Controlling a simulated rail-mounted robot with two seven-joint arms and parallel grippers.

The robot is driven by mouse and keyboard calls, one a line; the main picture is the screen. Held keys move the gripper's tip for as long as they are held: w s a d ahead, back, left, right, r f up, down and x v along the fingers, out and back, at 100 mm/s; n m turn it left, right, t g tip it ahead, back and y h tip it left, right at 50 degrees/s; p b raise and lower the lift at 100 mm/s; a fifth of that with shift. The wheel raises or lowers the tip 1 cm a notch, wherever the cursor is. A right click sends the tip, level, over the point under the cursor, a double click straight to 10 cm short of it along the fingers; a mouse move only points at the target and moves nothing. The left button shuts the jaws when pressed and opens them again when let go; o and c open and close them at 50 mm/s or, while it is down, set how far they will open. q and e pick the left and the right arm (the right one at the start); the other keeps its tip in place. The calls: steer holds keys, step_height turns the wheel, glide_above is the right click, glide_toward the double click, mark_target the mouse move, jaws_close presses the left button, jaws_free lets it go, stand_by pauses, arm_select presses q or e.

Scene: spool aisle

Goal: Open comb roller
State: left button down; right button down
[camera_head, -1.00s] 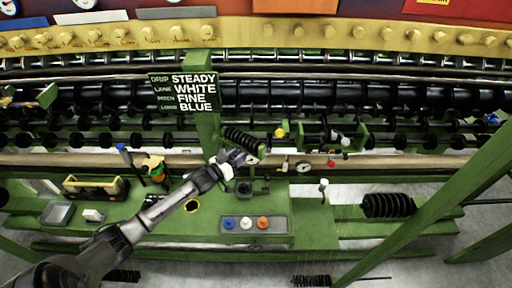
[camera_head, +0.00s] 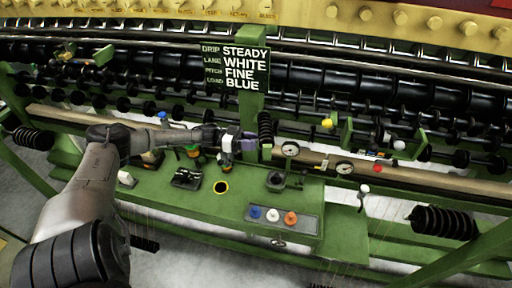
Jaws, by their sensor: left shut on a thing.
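The comb roller, a short black ribbed roller (camera_head: 265,129), stands nearly upright in the picture, just right of the green post under the sign. My left gripper (camera_head: 247,144) is at its lower end, beside the post. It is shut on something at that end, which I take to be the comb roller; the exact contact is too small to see. My left arm reaches in from the lower left across the green bench. My right gripper is out of view.
A sign (camera_head: 236,68) reads STEADY, WHITE, FINE, BLUE. Gauges (camera_head: 290,149) sit right of the roller. A tray with blue, white and orange knobs (camera_head: 282,218) is on the green bench (camera_head: 195,213). Another black ribbed roller (camera_head: 443,222) is at right. Long black rollers run behind.

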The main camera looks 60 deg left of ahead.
arm_select(q)
steer(key=shift+s+a+f, duration=0.1)
steer(key=shift+s+a, duration=0.05)
steer(key=shift+a, duration=0.1)
stand_by(0.3)
steer(key=c, duration=0.8)
jaws_free()
steer(key=shift+o, duration=0.2)
steer(key=p+v, duration=0.1)
steer(key=v, duration=1.3)
steer(key=shift+w, duration=0.2)
steer(key=shift+a, duration=0.15)
